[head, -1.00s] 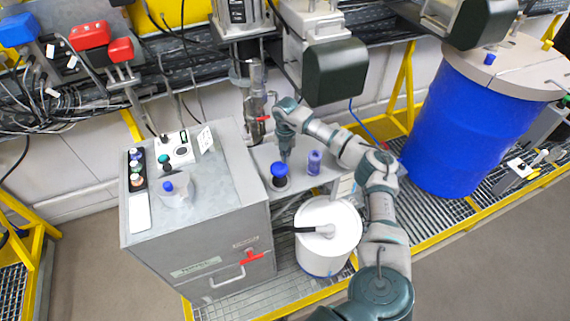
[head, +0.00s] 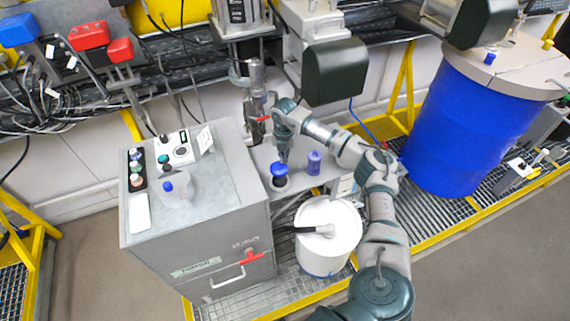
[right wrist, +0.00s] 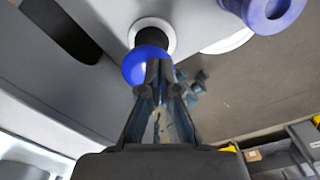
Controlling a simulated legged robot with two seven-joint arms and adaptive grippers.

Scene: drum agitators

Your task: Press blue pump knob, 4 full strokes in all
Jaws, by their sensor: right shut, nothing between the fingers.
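The blue pump knob (head: 279,169) is a round blue cap above a dark round opening on the grey shelf between the grey cabinet and the white bucket. My right gripper (head: 284,159) points down at the knob and is shut and empty. In the right wrist view, the closed fingertips (right wrist: 160,66) overlap the right side of the blue knob (right wrist: 143,66). Contact cannot be told for sure. The knob's lower part shows as a dark ring with a white collar. My left gripper is not in view.
A purple-blue cylinder (head: 314,162) stands just right of the knob. A white bucket (head: 327,238) stands in front, and a grey cabinet (head: 205,225) with buttons to the left. A dark green-black box (head: 334,73) hangs behind. A big blue drum (head: 465,125) stands at the right.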

